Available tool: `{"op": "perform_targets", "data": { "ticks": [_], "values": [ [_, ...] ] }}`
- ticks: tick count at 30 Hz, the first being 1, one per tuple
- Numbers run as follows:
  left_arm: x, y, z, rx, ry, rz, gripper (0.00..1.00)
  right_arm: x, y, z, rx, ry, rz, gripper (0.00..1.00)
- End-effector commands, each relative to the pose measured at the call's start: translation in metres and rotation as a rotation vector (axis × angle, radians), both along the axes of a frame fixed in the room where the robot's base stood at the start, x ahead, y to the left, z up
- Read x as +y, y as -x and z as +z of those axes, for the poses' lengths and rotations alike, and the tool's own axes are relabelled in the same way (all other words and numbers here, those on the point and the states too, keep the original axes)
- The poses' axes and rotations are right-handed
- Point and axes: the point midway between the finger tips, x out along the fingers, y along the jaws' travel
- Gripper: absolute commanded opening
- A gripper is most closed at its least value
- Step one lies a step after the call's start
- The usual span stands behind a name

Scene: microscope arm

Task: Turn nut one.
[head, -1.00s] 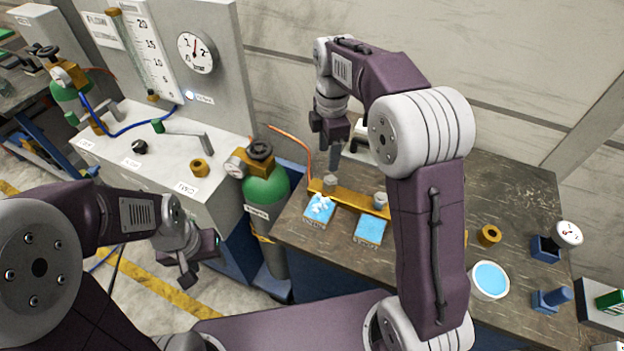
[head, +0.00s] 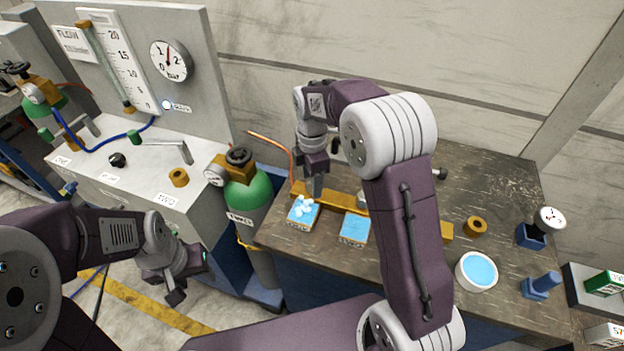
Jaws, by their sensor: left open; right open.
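A brass nut (head: 179,177) sits on the white console top beside a label that seems to read TWO. A label that seems to read ONE is at the console's left, near a brass fitting (head: 70,138) with a blue hose. Another brass nut (head: 475,226) stands on the dark bench. I cannot tell which is nut one. My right gripper (head: 315,188) is open, pointing down over the left part of a brass bar (head: 338,198) on the bench. It hides the grey stud seen there earlier; contact is unclear. My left gripper (head: 180,287) is open and empty, low in front of the console.
A green gas cylinder (head: 250,197) stands between console and bench. Two blue pads (head: 354,229) lie before the bar, the left one with white pieces. A white bowl of blue liquid (head: 476,271) and a blue holder (head: 541,285) are at right. My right arm hides mid-bench.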

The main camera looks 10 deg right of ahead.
Motion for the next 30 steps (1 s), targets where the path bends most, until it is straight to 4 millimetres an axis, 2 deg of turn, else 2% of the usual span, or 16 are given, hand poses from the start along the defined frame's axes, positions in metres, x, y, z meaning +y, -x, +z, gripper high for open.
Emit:
{"op": "perform_targets", "data": {
  "ticks": [1, 7, 19, 30],
  "values": [
    [0.0, 0.0, 0.0, 0.0, 0.0, 0.0, 0.48, 0.0, 0.0, 0.0, 0.0, 0.0, 0.0, 0.55],
    [0.0, 0.0, 0.0, 0.0, 0.0, 0.0, 0.48, 0.0, 0.0, 0.001, 0.0, 0.0, 0.0, 0.0],
    [0.0, 0.0, 0.01, 0.0, 0.0, 0.0, 0.48, 0.0, 0.0, 0.003, 0.0, 0.0, -0.074, 0.0],
    [0.0, 0.0, 0.039, 0.0, 0.0, 0.0, 0.48, 0.0, 0.0, 0.005, 0.001, 0.001, -0.379, 0.0]
  ]
}}
